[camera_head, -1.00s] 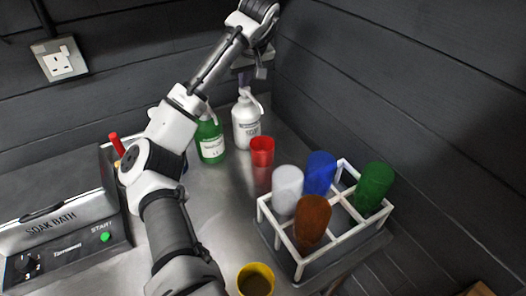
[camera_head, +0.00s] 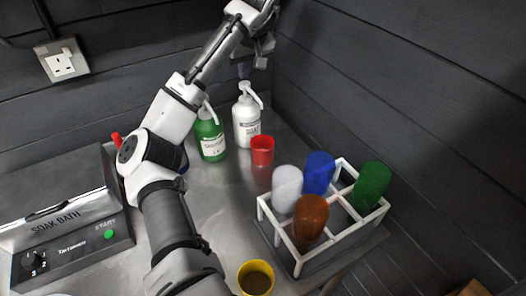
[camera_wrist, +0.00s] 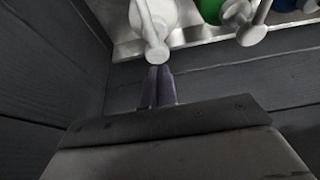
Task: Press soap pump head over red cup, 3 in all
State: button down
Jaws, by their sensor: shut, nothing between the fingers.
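A white pump bottle (camera_head: 246,122) stands upright on the steel counter near the back corner. Its white pump head (camera_head: 246,90) has a spout angled towards the front right. The red cup (camera_head: 262,149) stands upright just in front of this bottle, near the spout. My gripper (camera_head: 243,72) is above the pump head, partly hidden by the wrist. In the wrist view its dark fingers (camera_wrist: 158,72) are together and empty, beside the white pump (camera_wrist: 154,35) in the picture. I cannot tell whether they touch it.
A green pump bottle (camera_head: 211,138) stands left of the white one. A white rack (camera_head: 345,222) holds clear, blue, brown and green cups at right. A yellow cup (camera_head: 256,279) stands in front. The soak bath (camera_head: 65,225) is at left; dark walls close off the corner.

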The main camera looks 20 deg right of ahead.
aim_at(245, 83)
jog(key=shift+f, duration=0.1)
jog(key=shift+f+b, duration=0.6)
jog(key=shift+f, duration=1)
jog(key=shift+r+p, duration=0.75)
jog(key=shift+r, duration=0.9)
jog(key=shift+f, duration=0.1)
